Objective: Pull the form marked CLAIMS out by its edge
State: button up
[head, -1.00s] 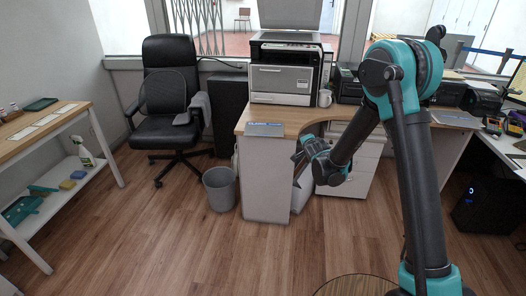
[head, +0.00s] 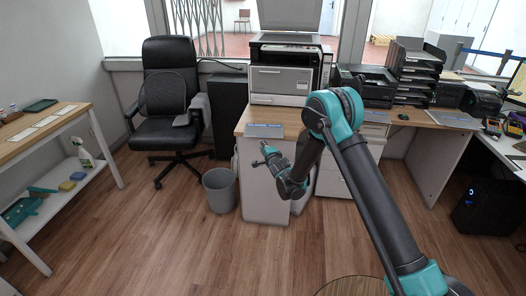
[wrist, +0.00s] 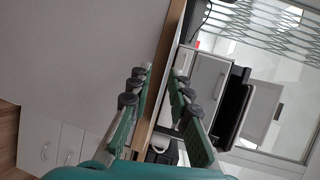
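A flat pale sheet with a blue band (head: 264,130) lies at the front edge of the wooden counter top (head: 241,124) in the head view. Its print is too small to read, so I cannot tell if it says CLAIMS. My gripper (head: 261,155) is in front of the counter's white panel, a little below the sheet and apart from it. In the wrist view my gripper (wrist: 160,80) has its two fingers spread, with nothing held between them. The counter's wooden edge (wrist: 168,65) shows beyond the gap. I cannot make out the sheet in the wrist view.
A printer (head: 283,78) stands on the counter behind the sheet. A waste bin (head: 219,190) stands on the floor to the left, near a black office chair (head: 172,95). Letter trays (head: 415,70) stand at the right.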

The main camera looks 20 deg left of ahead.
jog(key=w+a, duration=0.2)
jog(key=w, duration=0.6)
jog(key=shift+a, duration=0.3)
jog(key=shift+c, duration=0.5)
grip_shut()
